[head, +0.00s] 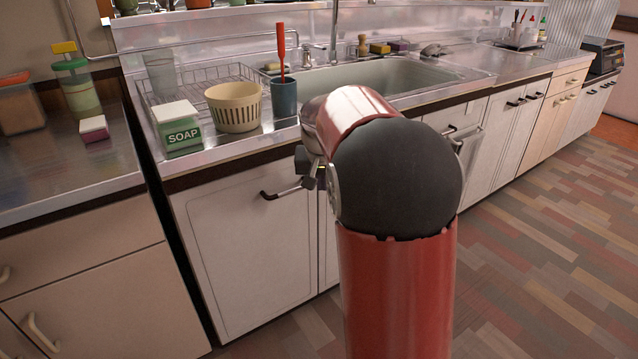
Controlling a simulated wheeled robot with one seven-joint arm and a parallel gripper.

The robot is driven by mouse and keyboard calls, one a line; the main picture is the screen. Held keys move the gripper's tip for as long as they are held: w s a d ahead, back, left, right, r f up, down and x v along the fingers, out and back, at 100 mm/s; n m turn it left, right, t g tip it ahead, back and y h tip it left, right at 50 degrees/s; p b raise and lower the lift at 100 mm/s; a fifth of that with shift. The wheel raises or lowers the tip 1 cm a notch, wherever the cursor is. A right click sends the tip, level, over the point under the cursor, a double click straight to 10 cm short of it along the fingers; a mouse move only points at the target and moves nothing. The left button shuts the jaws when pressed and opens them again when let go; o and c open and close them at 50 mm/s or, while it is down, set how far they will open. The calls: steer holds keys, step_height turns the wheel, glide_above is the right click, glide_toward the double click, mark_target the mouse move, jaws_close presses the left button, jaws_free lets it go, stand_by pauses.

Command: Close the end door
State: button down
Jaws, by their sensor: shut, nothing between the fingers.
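The white end door (245,258) is at the left end of the sink cabinet, beside a dark gap. It looks about flush with the cabinet front; I cannot tell if it is slightly ajar. My gripper (304,163) shows only as small dark parts beside my arm, near the right end of the handle. It is shut and empty. My arm hides most of it, and I cannot tell whether it touches the handle or door.
The sink counter holds a soap box (180,129), a cream basket (234,107), a blue cup (285,97) with a red-handled brush, and a wire rack. A separate beige cabinet (85,285) stands at left. Open wooden floor (540,255) lies to the right.

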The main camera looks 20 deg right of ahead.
steer(key=d+v, duration=0.1)
steer(key=v, duration=0.8)
steer(key=s+a+f+n, duration=0.2)
steer(key=s+a, duration=0.2)
steer(key=s, duration=0.4)
steer(key=s+a+f+n+t+y, duration=0.1)
steer(key=s+a+f, duration=0.1)
steer(key=s+a, duration=0.3)
steer(key=s+a+f+n+y, duration=0.1)
steer(key=s+a, duration=0.3)
steer(key=s, duration=0.9)
steer(key=shift+a+f+n+t, duration=0.25)
steer(key=shift+f+n+t, duration=0.05)
steer(key=shift+f+n, duration=0.55)
